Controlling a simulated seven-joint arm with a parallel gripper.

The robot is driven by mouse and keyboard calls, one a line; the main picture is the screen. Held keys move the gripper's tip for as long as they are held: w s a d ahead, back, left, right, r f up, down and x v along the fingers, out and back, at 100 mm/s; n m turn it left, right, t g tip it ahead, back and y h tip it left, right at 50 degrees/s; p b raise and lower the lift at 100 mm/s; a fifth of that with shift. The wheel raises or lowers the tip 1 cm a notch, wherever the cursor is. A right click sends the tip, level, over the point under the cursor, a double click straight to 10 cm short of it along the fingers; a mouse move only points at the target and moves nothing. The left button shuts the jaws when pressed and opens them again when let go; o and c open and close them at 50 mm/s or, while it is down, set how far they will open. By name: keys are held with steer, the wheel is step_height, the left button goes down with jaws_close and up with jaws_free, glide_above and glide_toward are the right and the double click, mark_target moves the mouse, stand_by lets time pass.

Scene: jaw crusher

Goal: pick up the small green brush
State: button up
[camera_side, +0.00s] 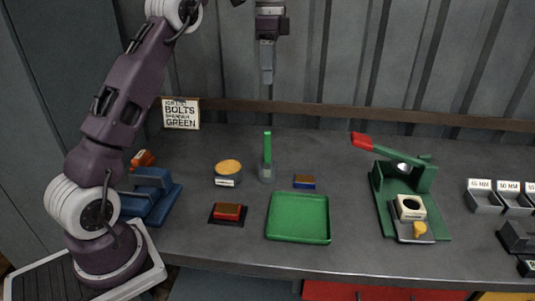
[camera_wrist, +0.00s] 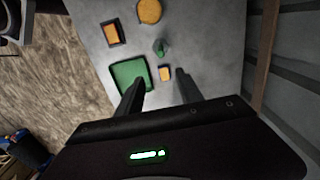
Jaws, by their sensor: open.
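A small green brush (camera_side: 267,145) stands upright in a grey cup (camera_side: 267,173) near the middle of the bench, its handle upward. In the wrist view the brush (camera_wrist: 160,46) is a small green shape beyond my fingertips. My gripper (camera_side: 267,78) hangs high above the bench, roughly over the brush in the side view, fingers pointing down. In the wrist view my gripper (camera_wrist: 157,88) has its two fingers apart with nothing between them. The brush's lower end is hidden in the cup.
A green tray (camera_side: 298,218) lies in front of the cup. A round yellow-topped tin (camera_side: 228,173), a blue-and-brown block (camera_side: 304,182) and a red block (camera_side: 229,213) are nearby. A green lever press (camera_side: 400,185) stands right, a blue device (camera_side: 150,196) left.

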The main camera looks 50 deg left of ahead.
glide_above(267, 163)
steer(key=f, duration=2.2)
steer(key=shift+w+a+f, duration=0.35)
steer(key=shift+a, duration=0.05)
jaws_close()
